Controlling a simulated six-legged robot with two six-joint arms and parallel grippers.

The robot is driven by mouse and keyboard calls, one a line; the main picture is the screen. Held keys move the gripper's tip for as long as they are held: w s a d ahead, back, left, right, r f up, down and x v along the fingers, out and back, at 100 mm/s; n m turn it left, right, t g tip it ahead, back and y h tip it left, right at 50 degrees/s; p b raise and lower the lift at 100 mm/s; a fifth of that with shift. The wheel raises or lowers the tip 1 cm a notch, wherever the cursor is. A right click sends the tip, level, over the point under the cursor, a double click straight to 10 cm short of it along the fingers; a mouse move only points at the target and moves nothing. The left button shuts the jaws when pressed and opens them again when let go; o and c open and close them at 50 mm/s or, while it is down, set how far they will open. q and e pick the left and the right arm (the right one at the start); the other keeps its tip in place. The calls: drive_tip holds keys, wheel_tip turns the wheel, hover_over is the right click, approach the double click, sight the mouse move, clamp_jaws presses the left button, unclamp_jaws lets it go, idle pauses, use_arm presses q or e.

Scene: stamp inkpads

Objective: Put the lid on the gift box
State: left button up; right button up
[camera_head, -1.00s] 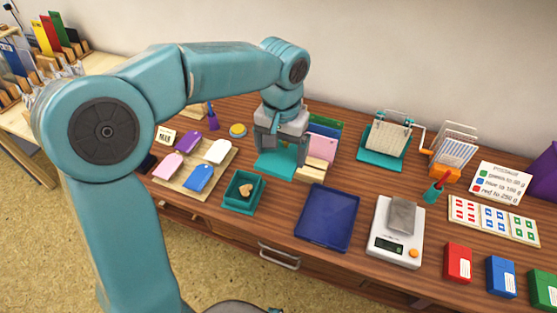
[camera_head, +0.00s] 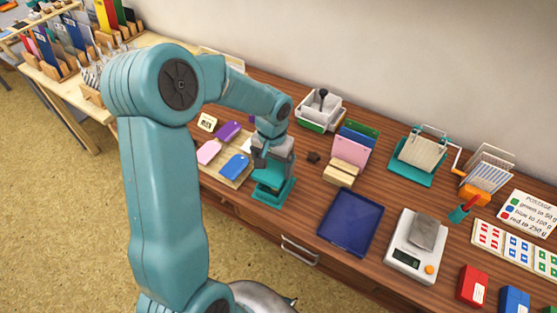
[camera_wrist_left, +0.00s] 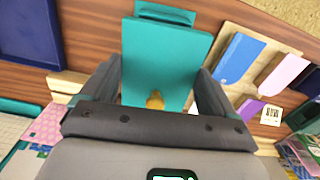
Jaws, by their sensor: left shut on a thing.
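My left gripper (camera_head: 271,163) is shut on the teal lid (camera_head: 271,176), which is flat and square. The lid is over the teal gift box (camera_head: 268,196) in the head view and hides its inside. I cannot tell whether the lid touches the rim. In the left wrist view, the lid (camera_wrist_left: 166,50) lies between the two fingers of the gripper (camera_wrist_left: 160,88), with a small yellow-orange knob (camera_wrist_left: 155,99) near the palm. A strip of the gift box (camera_wrist_left: 165,13) shows beyond the lid's far edge. My right gripper is not in view.
A wooden board with coloured tags (camera_head: 233,167) is left of the box. An empty blue tray (camera_head: 350,223) and a scale (camera_head: 415,262) are to the right. Envelopes in a wooden holder (camera_head: 342,173) and a small dark brown thing (camera_head: 313,157) stand behind right.

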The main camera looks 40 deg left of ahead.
use_arm(q)
drive_tip(key=shift+f+b, duration=1.25)
drive_tip(key=shift+f, duration=0.7)
drive_tip(key=shift+f+b, duration=0.55)
drive_tip(key=shift+f, duration=0.05)
drive_tip(key=shift+r, duration=0.1)
drive_tip(key=shift+f+b, duration=0.5)
drive_tip(key=shift+b, duration=0.2)
drive_tip(key=o, duration=0.8)
drive_tip(key=shift+c, duration=0.2)
drive_tip(key=shift+r, duration=0.1)
